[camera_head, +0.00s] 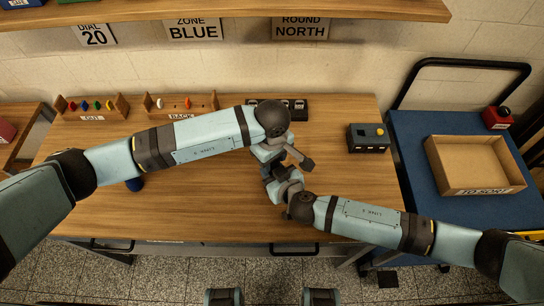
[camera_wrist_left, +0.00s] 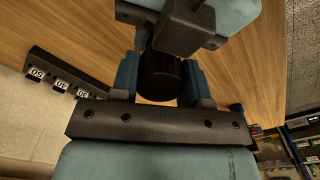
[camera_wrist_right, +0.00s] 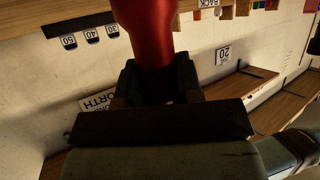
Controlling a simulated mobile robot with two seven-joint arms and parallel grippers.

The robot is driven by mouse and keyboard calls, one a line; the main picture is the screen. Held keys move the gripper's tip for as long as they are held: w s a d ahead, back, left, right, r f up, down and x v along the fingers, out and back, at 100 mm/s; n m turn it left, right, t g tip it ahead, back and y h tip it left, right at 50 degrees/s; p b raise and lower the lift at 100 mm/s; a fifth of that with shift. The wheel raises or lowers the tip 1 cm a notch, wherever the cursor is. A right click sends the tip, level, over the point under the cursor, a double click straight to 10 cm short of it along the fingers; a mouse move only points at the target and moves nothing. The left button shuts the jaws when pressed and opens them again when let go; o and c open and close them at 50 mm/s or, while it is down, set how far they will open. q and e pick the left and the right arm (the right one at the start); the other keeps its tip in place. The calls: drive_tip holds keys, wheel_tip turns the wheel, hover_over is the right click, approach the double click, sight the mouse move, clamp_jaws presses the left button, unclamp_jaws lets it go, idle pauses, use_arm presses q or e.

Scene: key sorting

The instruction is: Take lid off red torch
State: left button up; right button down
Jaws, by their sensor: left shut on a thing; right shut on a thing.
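The red torch (camera_wrist_right: 154,30) shows in the right wrist view, where my right gripper (camera_wrist_right: 158,80) is shut around its red body. In the left wrist view my left gripper (camera_wrist_left: 158,82) is shut on a black cylindrical part, the torch lid (camera_wrist_left: 160,78). In the head view the left gripper (camera_head: 268,158) and right gripper (camera_head: 276,178) meet over the middle of the table, and the torch is hidden between them. Whether the lid and body touch or are apart cannot be told.
The wooden table (camera_head: 345,205) has free room at its right. At the back stand the OUT rack (camera_head: 92,114), the BACK rack (camera_head: 165,113) and a dark numbered rack (camera_head: 300,104). A dark box with a yellow knob (camera_head: 369,140) sits right. An open carton (camera_head: 448,185) lies on the blue cart (camera_head: 408,130).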

use_arm(q)
drive_tip(key=o, duration=1)
drive_tip(key=shift+r, duration=0.1)
wheel_tip(320, 180, up, 4)
drive_tip(key=shift+f, duration=0.1)
drive_tip(key=shift+r, duration=0.25)
drive_tip(key=shift+c, duration=0.3)
wheel_tip(320, 180, up, 3)
drive_tip(key=m, duration=0.3)
drive_tip(key=shift+r, duration=0.1)
drive_tip(key=shift+f, duration=3.9)
